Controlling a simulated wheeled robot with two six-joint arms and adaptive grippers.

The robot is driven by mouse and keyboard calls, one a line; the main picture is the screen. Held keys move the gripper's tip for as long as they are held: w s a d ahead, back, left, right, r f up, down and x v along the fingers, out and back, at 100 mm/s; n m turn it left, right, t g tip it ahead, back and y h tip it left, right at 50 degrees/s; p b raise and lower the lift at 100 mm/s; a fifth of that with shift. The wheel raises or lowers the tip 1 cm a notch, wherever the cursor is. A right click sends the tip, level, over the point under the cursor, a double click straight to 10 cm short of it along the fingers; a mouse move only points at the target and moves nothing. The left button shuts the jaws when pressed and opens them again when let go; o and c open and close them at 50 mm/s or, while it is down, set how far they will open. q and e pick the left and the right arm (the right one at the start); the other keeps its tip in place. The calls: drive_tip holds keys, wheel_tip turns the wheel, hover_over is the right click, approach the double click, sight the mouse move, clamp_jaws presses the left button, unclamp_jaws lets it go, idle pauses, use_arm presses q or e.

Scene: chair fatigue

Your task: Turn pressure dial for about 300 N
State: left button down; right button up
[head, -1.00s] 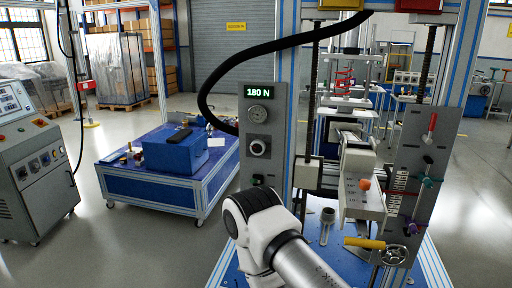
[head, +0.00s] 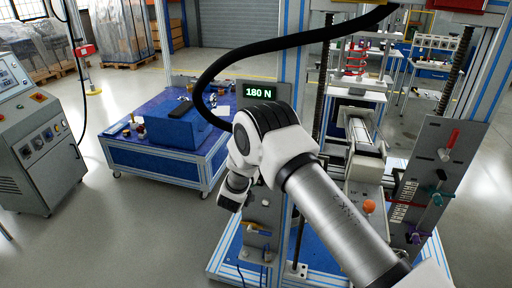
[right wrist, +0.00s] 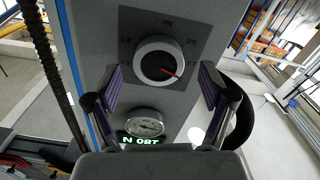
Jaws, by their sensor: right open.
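The pressure dial (right wrist: 158,62) is a dark round knob with a white rim and a red pointer, set on a dark scale plate. In the right wrist view the red pointer points right and slightly down. My right gripper (right wrist: 159,80) is open, with one finger on each side of the dial and gaps visible to both. I cannot tell how far it is from the panel. The display (head: 258,93) reads 180 N in green; it also shows upside down in the right wrist view (right wrist: 140,141). In the head view my right arm hides the dial. My left gripper is not in view.
A round gauge (right wrist: 144,122) sits between dial and display. A black hose (head: 290,41) arcs above the panel. An orange knob (head: 369,206) and a tool board (head: 433,165) stand right of my arm. A blue cart (head: 150,155) stands at left.

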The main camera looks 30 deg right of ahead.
drive_tip(key=shift+w+d+r, duration=0.2)
drive_tip(key=shift+w+d, duration=0.2)
drive_tip(key=shift+d, duration=0.2)
drive_tip(key=c, duration=1.2)
drive_tip(key=shift+o, duration=0.2)
drive_tip(key=shift+f, duration=0.1)
drive_tip(key=m+b, duration=0.8)
drive_tip(key=shift+b, duration=0.4)
